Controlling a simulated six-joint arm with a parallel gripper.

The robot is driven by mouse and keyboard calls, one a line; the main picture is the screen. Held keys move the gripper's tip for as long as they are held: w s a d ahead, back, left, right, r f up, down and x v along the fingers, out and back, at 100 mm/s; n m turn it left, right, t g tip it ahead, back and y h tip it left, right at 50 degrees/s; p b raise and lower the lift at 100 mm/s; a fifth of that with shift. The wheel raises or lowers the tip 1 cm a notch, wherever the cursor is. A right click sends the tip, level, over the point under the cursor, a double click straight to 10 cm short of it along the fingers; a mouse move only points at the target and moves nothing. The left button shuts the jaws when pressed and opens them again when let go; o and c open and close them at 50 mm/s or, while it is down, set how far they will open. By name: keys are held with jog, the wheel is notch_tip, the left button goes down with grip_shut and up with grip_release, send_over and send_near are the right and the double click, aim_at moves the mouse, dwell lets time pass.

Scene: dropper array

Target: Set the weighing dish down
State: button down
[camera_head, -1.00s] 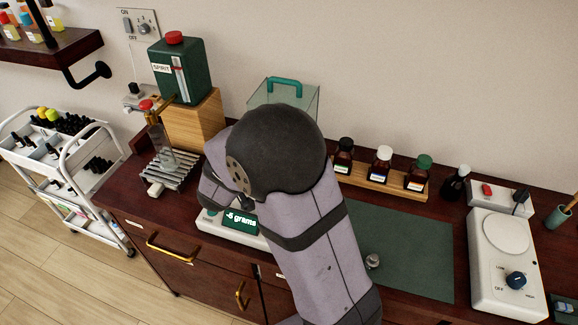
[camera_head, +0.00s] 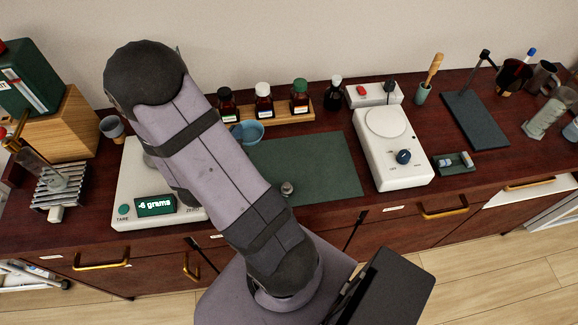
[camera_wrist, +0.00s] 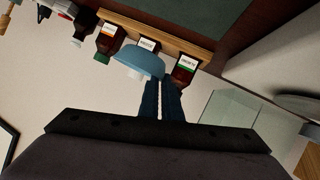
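The weighing dish (camera_head: 249,131) is a small blue bowl, in front of the bottle rack near the far left of the green mat. In the wrist view the dish (camera_wrist: 139,61) is at the tips of my gripper (camera_wrist: 161,80). The two dark blue fingers are close together on its rim, and the dish appears held off the surface. In the head view my arm hides most of the gripper. The white balance (camera_head: 133,185) stands to the left, its display (camera_head: 155,205) reading -6 grams; my arm covers part of its top.
The green mat (camera_head: 318,165) is mostly bare, with a small metal weight (camera_head: 287,188) near its front edge. A wooden rack (camera_head: 290,117) with brown bottles stands behind. A white hotplate (camera_head: 391,150) is right of the mat. A grey-blue cup (camera_head: 112,128) stands behind the balance.

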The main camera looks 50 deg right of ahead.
aim_at(245, 131)
jog(key=s, duration=0.1)
jog(key=s+m+g, duration=0.1)
jog(key=s+r, duration=0.1)
jog(key=shift+d+m+h, duration=0.3)
jog(key=shift+d, duration=0.1)
jog(key=shift+d+r+m+g, duration=0.25)
jog(key=shift+r+m+g, duration=0.05)
jog(key=shift+g, duration=0.3)
jog(key=shift+f, duration=3.15)
jog(key=shift+f+p, duration=0.4)
jog(key=shift+f, duration=1.45)
jog(key=shift+f, duration=0.1)
jog(key=c, duration=2)
grip_release()
jog(key=shift+a, duration=0.1)
